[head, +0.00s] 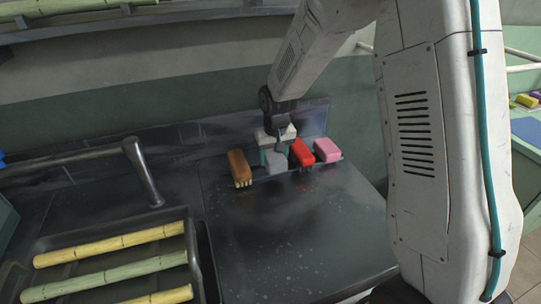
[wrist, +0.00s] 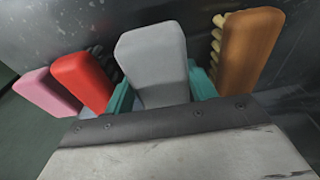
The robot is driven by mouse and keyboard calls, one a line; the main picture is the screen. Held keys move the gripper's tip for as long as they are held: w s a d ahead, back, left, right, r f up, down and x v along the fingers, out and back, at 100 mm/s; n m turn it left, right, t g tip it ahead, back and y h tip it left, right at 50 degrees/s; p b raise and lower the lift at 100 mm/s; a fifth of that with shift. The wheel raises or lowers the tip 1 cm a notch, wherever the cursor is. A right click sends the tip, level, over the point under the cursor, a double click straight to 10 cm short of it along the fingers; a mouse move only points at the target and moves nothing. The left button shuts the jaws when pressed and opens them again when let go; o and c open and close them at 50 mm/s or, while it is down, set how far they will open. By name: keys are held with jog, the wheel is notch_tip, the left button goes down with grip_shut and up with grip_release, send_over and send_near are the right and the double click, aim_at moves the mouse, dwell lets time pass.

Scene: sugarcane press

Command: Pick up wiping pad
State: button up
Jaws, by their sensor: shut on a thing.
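A grey block-shaped pad (head: 276,163) stands at the back of the dark counter, in a row with other cleaning things. It also shows in the middle of the wrist view (wrist: 152,55). My gripper (head: 276,152) reaches down to it from above. Its teal fingers (wrist: 163,95) lie on either side of the grey pad and are shut on it. The lower part of the pad is hidden by my gripper in the wrist view. I cannot tell whether the pad still touches the counter.
A brown brush (head: 239,168) stands left of the pad. A red brush (head: 302,153) and a pink block (head: 327,150) stand close on its right. A tray (head: 105,245) with several cane stalks lies at the front left. The counter (head: 290,225) in front is clear.

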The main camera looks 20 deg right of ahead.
jog(key=s, duration=0.4)
jog(key=s+r, duration=0.1)
jog(key=s, duration=0.8)
jog(key=shift+s+r, duration=0.15)
jog(key=shift+s, duration=0.05)
jog(key=shift+o, duration=1.3)
jog(key=shift+c, duration=0.4)
jog(key=shift+s, duration=0.1)
